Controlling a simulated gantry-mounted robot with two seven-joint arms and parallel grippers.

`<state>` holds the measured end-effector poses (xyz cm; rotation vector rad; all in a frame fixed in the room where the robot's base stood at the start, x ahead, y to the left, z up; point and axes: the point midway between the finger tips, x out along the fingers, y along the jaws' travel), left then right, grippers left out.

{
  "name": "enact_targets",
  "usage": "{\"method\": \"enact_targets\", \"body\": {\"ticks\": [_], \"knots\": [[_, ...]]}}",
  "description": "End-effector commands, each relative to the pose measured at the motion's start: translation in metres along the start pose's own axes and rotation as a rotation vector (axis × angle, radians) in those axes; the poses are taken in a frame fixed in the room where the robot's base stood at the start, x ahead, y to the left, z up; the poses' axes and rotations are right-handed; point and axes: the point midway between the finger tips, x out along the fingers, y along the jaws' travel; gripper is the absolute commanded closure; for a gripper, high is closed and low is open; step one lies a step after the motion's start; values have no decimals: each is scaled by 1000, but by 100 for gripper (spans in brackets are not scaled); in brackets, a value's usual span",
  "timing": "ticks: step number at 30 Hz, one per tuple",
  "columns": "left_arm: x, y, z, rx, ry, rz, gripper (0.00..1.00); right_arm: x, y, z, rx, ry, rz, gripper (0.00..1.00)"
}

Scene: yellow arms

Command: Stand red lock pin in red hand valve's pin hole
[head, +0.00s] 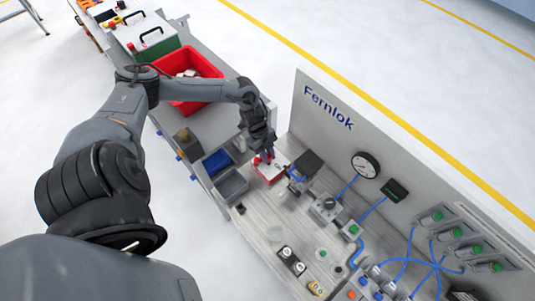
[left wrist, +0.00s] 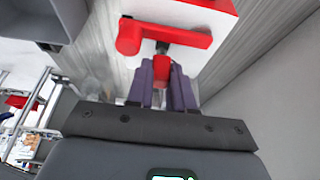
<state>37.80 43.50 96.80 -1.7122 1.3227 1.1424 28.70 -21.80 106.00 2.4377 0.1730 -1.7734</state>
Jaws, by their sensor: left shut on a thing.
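The red hand valve (head: 269,175) sits on the bench, just below my left gripper (head: 264,155) in the head view. In the left wrist view its red lever (left wrist: 165,38) crosses in front of the fingertips, over a red and white body. My left gripper (left wrist: 162,86) has purple fingers closed around the red lock pin (left wrist: 161,67). A short dark part shows between the pin and the lever; I cannot tell which it belongs to. The pin hole is hidden. My right gripper is in neither view.
A grey bin (head: 232,185) and a blue bin (head: 216,162) stand left of the valve. A dark device (head: 306,163) is close on its right, before the Fernlok back panel (head: 325,110). A red crate (head: 200,66) is farther back.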

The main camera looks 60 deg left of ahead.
Motion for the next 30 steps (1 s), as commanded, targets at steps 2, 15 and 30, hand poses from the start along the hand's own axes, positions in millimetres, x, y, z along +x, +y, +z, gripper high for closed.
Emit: {"method": "enact_targets", "body": {"ticks": [2,15,30], "knots": [[0,0,0,0,0,0,100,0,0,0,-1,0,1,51],[3,0,1,0,0,0,100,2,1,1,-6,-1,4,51],[12,0,5,-1,0,0,100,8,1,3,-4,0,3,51]]}}
